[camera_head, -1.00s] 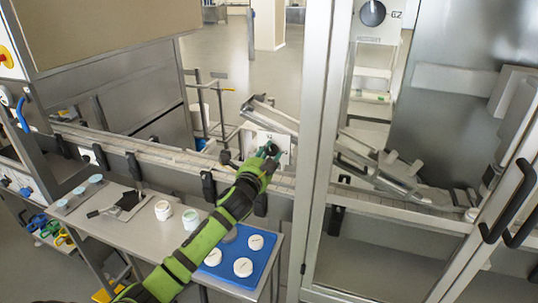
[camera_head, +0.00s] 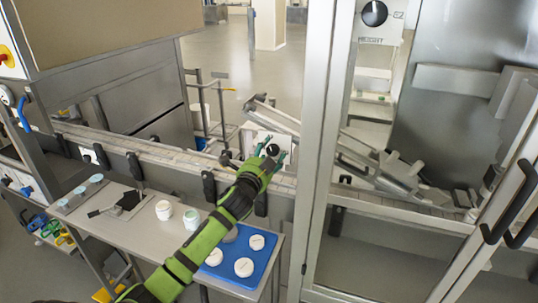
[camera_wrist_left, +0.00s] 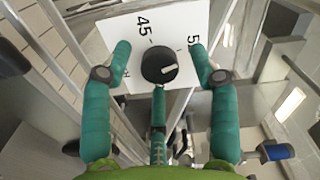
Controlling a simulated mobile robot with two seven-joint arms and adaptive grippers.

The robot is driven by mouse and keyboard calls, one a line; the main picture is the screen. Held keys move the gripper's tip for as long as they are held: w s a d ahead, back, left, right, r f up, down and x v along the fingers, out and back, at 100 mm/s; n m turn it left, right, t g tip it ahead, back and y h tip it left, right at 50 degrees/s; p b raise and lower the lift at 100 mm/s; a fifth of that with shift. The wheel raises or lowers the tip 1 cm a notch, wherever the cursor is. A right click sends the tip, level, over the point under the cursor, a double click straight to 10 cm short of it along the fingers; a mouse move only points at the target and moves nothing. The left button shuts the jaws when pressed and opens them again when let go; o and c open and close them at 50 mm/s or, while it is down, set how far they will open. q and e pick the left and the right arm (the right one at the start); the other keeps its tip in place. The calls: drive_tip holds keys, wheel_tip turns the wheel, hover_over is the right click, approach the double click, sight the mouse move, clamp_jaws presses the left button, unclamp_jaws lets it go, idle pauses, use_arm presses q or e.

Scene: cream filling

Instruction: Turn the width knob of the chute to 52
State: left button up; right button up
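The width knob (camera_wrist_left: 159,64) is a round black dial with a white pointer mark, on a white plate (camera_wrist_left: 112,34) printed with 45 and a partly hidden number starting with 5. The pointer is turned toward the right side of the wrist view, on the side of the 5. In the head view the knob (camera_head: 272,150) sits on the chute's plate (camera_head: 262,136) behind the conveyor. My left gripper (camera_wrist_left: 160,52) has its green fingers spread on both sides of the knob, with visible gaps; it also shows in the head view (camera_head: 272,154). My right gripper is out of view.
The conveyor rail (camera_head: 150,157) runs in front of the chute. A metal door post (camera_head: 318,150) stands close to the right of my gripper. A side table holds jars (camera_head: 191,217) and a blue tray (camera_head: 213,268) with white discs. A second dial (camera_head: 374,13), labelled height, is upper right.

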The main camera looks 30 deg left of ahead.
use_arm(q)
drive_tip(key=v, duration=1.2)
idle(0.4)
